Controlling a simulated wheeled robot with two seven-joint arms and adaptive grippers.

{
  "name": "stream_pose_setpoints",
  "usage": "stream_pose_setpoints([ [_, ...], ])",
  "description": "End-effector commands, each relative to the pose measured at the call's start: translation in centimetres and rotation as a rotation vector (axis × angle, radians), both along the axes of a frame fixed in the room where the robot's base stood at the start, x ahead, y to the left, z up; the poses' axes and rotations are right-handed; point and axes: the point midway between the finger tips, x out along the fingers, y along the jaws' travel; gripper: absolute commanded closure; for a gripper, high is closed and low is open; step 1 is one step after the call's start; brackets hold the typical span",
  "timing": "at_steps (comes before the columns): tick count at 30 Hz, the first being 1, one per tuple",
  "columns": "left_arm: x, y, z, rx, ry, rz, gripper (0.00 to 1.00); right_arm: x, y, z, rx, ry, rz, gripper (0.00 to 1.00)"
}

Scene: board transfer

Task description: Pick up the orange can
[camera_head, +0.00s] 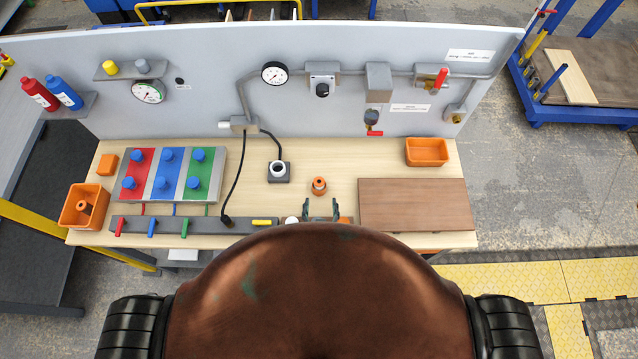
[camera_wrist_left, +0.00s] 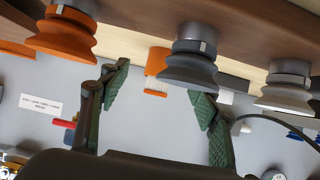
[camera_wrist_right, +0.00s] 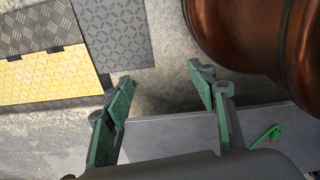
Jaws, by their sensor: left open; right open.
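The orange can (camera_head: 319,186) stands upright on the wooden bench top, in front of the back panel. My left gripper (camera_head: 320,207) is open and empty on the near side of the can, with its fingers apart left and right. In the left wrist view the can (camera_wrist_left: 157,60) shows beyond and between the open green-padded fingers (camera_wrist_left: 158,80), not touching them. My right gripper (camera_wrist_right: 160,80) is open and empty in the right wrist view, well away from the can. It is not seen in the head view.
A brown board (camera_head: 415,204) lies right of the can. A grey socket block (camera_head: 279,172) with a cable stands to its left. Orange bins stand back right (camera_head: 427,152) and far left (camera_head: 85,206). Orange (camera_wrist_left: 65,35), dark (camera_wrist_left: 190,60) and white (camera_wrist_left: 288,88) ribbed pieces are near the left gripper.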

Motion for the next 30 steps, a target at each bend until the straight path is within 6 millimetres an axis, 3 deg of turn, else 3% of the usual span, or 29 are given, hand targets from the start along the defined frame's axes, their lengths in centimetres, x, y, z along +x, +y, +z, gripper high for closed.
stream_pose_setpoints([
  [7, 2.4, 0.1, -1.0, 0.0, 0.0, 0.001, 0.43, -2.0, -0.1, -0.1, -0.002, 0.024, -0.006, 0.48],
  [16, 6.3, 0.5, -2.2, 0.0, -0.001, 0.001, 0.43, -1.1, 0.0, 0.1, 0.0, 0.013, -0.003, 0.48],
  [26, 7.0, 0.5, -2.6, -0.001, -0.002, 0.0, 0.43, -0.5, 0.0, 0.1, -0.001, 0.006, -0.001, 0.48],
  [30, 7.0, 0.5, -2.6, -0.001, -0.002, 0.0, 0.52, -0.6, 0.0, 0.1, -0.001, 0.007, -0.001, 0.48],
])
